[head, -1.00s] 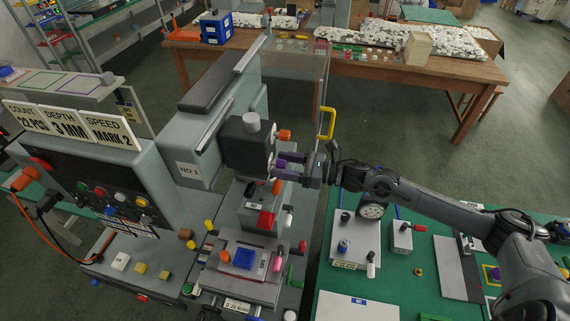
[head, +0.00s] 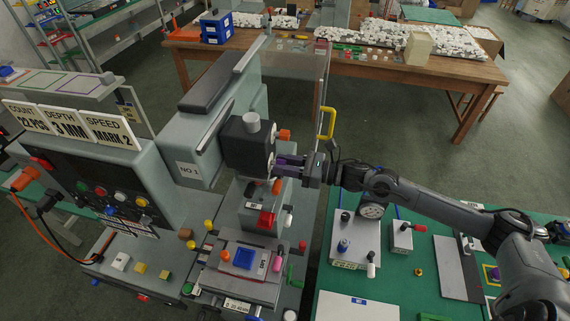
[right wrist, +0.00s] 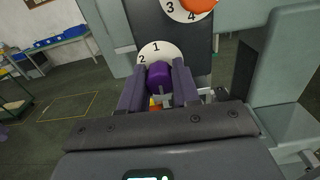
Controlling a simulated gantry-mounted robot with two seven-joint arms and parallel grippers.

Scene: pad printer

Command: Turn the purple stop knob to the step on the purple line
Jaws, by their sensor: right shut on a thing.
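The purple stop knob (right wrist: 159,76) shows in the right wrist view, between my two right fingers, in front of a white dial (right wrist: 158,50) on which the numbers 1 and 2 can be read. My right gripper (head: 279,166) is shut on this knob, at the right side of the dark printer head (head: 246,145). In the head view the fingers hide most of the knob. The purple line and the knob's own mark cannot be made out. A sign (head: 109,129) on the cabinet reads count, depth 3 mm and speed mark 2. My left gripper is not in view.
An orange knob (head: 284,135) sits above the gripper, with its own numbered dial showing 3 and 4 in the right wrist view. Another orange knob (head: 277,187) is just below the fingers. A yellow handle (head: 328,123) stands behind my right arm.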

